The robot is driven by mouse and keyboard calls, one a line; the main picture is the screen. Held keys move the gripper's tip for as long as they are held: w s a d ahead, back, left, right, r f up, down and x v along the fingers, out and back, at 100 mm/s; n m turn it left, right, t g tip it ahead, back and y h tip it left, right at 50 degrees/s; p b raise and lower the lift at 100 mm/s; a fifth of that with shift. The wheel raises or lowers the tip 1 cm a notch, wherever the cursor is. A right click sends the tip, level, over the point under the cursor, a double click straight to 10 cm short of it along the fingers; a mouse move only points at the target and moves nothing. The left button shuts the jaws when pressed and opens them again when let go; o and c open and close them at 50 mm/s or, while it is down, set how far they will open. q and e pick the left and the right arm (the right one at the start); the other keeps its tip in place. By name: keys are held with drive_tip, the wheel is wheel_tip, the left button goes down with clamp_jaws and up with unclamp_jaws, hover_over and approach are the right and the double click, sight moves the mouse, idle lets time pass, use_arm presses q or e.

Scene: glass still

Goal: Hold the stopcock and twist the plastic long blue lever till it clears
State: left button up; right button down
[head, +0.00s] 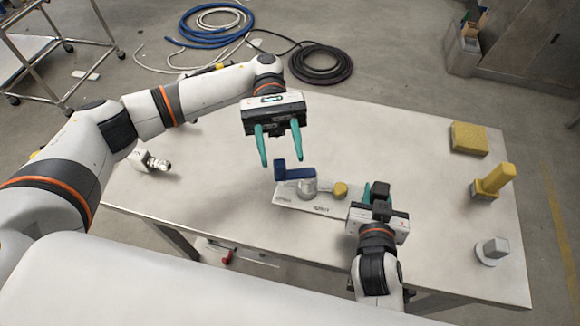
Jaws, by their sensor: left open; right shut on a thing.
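The stopcock (310,187) is a pale body on a flat, light, printed plate (325,206) on the table. Its long blue lever (294,172) lies across the top, pointing left, with an upright block at its left end. A yellow round part (340,189) is at its right side. My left gripper (280,160) is open, with teal fingers pointing down, just above and behind the lever and apart from it. My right gripper (372,191) is low at the stopcock's right end, shut on it; its own hand hides the exact grip.
On the light table (430,240), a yellow block (468,138), a yellow upright fitting (492,181) and a grey fitting (492,251) stand at right. A metal fitting (152,160) lies at left. Coiled hoses (320,64) and a cart (60,50) are on the floor behind.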

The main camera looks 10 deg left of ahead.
use_arm(q)
drive_tip(key=n+h, duration=0.2)
drive_tip(key=h, duration=0.3)
drive_tip(key=n+t+h, duration=0.4)
drive_tip(key=n+t, duration=1.2)
drive_tip(key=t, duration=0.7)
approach(294, 173)
drive_tip(key=x, duration=0.3)
drive_tip(key=r+x, duration=0.1)
drive_tip(key=x, duration=0.6)
drive_tip(key=shift+r, duration=0.25)
clamp_jaws()
